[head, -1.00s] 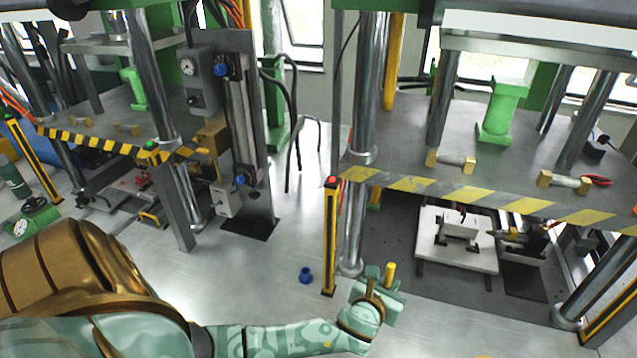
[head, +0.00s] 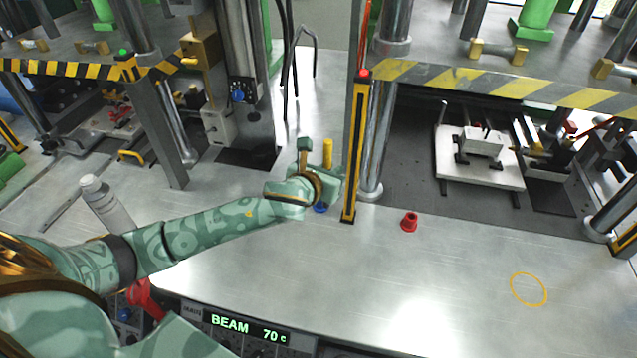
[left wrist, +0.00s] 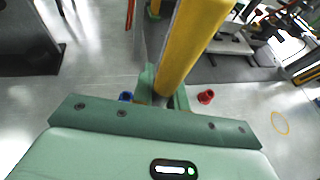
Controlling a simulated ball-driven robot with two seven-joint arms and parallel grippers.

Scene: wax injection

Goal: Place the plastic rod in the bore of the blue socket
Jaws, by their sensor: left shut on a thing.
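The yellow plastic rod (head: 328,153) stands upright in my left gripper (head: 322,176), which is shut on it above the bench. In the left wrist view the rod (left wrist: 190,48) rises large from between the fingers (left wrist: 163,100). In the left wrist view the blue socket (left wrist: 126,96) shows to the left of the fingers, apart from the rod. The bore is not visible. My right gripper is not in view.
A red socket (head: 409,222) stands on the bench to the right. A yellow-black post (head: 355,150) rises close to the right of my left gripper. A yellow ring mark (head: 528,289) lies further right. The front bench is clear around it.

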